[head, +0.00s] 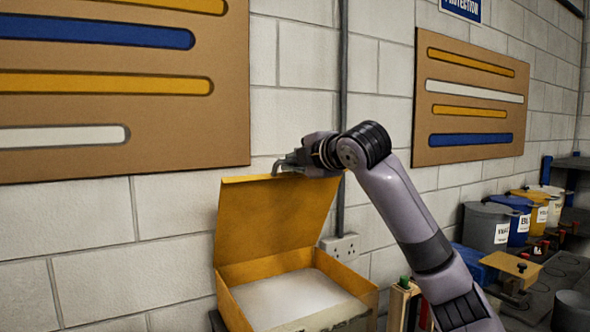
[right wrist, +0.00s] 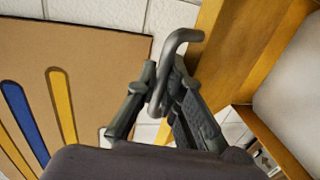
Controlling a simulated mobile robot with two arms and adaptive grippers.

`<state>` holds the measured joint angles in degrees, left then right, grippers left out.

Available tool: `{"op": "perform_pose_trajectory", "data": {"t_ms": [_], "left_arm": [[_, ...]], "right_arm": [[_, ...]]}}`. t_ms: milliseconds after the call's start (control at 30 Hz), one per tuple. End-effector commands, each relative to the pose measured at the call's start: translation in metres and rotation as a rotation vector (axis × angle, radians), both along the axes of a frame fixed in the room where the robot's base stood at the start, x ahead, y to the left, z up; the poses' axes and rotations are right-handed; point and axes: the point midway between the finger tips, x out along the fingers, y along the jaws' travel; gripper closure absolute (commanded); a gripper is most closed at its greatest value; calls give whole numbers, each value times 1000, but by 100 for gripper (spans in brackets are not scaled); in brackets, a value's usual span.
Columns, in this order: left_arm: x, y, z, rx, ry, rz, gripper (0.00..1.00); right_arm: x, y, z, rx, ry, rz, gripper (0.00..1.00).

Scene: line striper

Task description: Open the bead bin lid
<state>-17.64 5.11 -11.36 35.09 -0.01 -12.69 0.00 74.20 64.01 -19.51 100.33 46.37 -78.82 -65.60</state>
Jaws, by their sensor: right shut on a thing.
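The bead bin (head: 229,306) is a yellow box at the lower middle of the head view, holding a pale white fill (head: 300,298). Its yellow lid (head: 272,222) stands up at the back, raised well clear of the opening; it also shows in the right wrist view (right wrist: 245,50). My right gripper (head: 287,163) is at the lid's top edge, shut on the grey bent lid handle (right wrist: 178,40). The handle passes between the two fingers in the right wrist view. My left gripper is not in view.
A block wall stands behind the bin, with striped brown boards (head: 225,100) and (head: 425,140) on it. A wall socket (head: 340,246) is right of the lid. Labelled tubs (head: 487,226) stand farther right, near a small yellow-topped stand (head: 512,266).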

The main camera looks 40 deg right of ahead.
Motion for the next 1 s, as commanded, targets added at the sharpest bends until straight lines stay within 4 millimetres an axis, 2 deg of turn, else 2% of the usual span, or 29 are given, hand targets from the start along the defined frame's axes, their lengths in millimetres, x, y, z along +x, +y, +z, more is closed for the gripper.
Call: {"op": "perform_pose_trajectory", "data": {"t_ms": [100,333,900,933,1000], "left_arm": [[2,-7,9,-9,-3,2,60],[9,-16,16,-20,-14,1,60],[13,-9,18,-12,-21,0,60],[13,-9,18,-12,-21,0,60],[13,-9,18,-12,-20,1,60]], "right_arm": [[14,-2,8,1,-1,5,100],[30,-7,14,-1,-4,4,100],[36,-9,15,-2,-4,0,100],[36,-10,15,-2,-4,0,90],[35,-10,15,-2,-4,0,85]]}}
